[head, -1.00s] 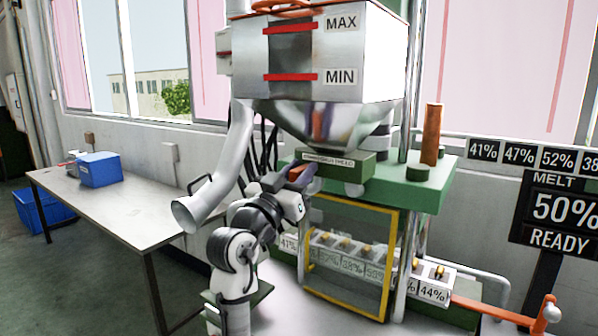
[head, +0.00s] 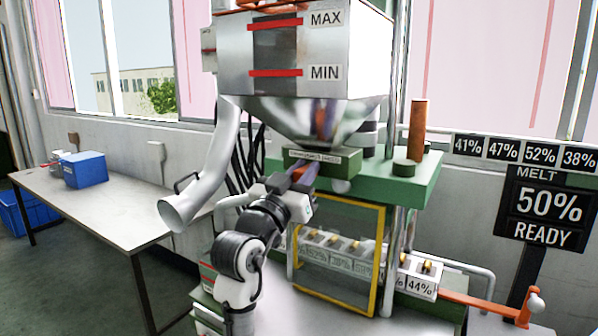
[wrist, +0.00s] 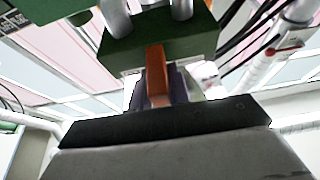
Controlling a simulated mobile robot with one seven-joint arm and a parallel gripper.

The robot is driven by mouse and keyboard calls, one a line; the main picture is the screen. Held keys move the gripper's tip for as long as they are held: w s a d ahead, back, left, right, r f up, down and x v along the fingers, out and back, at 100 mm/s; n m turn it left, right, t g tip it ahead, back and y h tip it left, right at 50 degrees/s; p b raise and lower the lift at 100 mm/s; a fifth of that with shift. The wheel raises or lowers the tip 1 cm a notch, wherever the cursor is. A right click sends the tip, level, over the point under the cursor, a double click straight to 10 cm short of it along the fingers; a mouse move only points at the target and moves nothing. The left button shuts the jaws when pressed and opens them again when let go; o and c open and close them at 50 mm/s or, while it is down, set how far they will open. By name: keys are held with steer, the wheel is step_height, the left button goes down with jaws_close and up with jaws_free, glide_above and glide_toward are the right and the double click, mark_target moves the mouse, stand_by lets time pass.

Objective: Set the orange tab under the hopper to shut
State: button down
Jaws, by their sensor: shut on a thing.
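The hopper (head: 285,60) is a metal bin with MAX and MIN marks, narrowing to a cone above a small green block (head: 340,165) with a label. The orange tab (head: 298,174) sticks out at the front left of this block. My gripper (head: 303,180) is at the tab, below the hopper. In the wrist view the tab (wrist: 157,75) runs from the green block (wrist: 190,42) down between my dark fingers (wrist: 158,92), which are shut on it. The fingertips are partly hidden behind the tab and the dark gripper body.
A grey pipe (head: 212,170) hangs left of the hopper, near my arm. Below is a yellow-framed guard (head: 380,255) before several sockets. A green platen (head: 400,185) with an orange post (head: 417,130) stands right. A table (head: 110,205) with a blue bin (head: 85,170) is left.

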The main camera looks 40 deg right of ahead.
steer(key=c, duration=1.3)
jaws_free()
steer(key=shift+a, duration=0.1)
steer(key=b+v, duration=0.5)
steer(key=v, duration=0.8)
steer(key=shift+s+a+f, duration=0.15)
steer(key=shift+a+f, duration=0.05)
